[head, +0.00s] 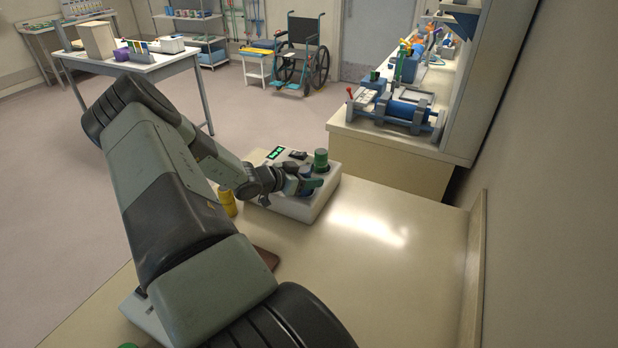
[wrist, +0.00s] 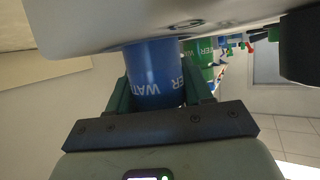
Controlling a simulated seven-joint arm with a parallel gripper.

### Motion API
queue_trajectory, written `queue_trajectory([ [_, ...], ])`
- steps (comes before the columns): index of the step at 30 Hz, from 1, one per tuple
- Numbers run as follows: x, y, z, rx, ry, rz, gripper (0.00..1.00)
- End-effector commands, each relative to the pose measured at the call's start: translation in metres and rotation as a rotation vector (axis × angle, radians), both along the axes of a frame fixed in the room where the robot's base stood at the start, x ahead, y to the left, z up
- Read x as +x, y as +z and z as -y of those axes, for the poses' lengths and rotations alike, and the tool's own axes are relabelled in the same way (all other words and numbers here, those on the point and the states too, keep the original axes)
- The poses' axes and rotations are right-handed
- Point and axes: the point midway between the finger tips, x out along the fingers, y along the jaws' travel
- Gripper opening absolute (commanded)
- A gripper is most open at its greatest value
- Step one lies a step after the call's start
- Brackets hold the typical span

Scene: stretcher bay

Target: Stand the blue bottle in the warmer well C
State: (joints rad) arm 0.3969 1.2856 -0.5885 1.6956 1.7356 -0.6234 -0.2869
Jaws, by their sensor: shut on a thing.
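The blue bottle (head: 306,172) is between the fingers of my gripper (head: 298,184), at the right part of the white warmer (head: 318,205). In the wrist view, which looks upside down, the blue bottle (wrist: 153,75) with its "WATER" label sits between both dark green fingers of my gripper (wrist: 158,92), which are shut on it. The warmer (wrist: 120,22) hides the bottle's lower end there. I cannot tell how deep the bottle is in a well, or read the well letters.
A green bottle (head: 321,159) stands in the warmer just behind the blue one. A yellow bottle (head: 228,203) is left of the warmer, partly hidden by my arm. A brown item (head: 267,257) lies on the counter nearer. The counter (head: 400,255) is clear to the right.

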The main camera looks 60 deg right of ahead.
Motion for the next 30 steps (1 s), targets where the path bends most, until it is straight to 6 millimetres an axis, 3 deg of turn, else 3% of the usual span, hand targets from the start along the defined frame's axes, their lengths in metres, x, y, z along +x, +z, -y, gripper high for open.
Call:
queue_trajectory([
  [21, 0.000, -0.013, 0.000, -0.001, 0.000, 0.000, 0.14],
  [22, 0.000, -0.013, 0.000, -0.001, 0.000, 0.000, 0.55],
  [24, 0.000, -0.013, 0.000, -0.001, 0.000, 0.000, 0.61],
  [30, 0.000, -0.013, 0.000, 0.000, 0.000, 0.000, 0.61],
])
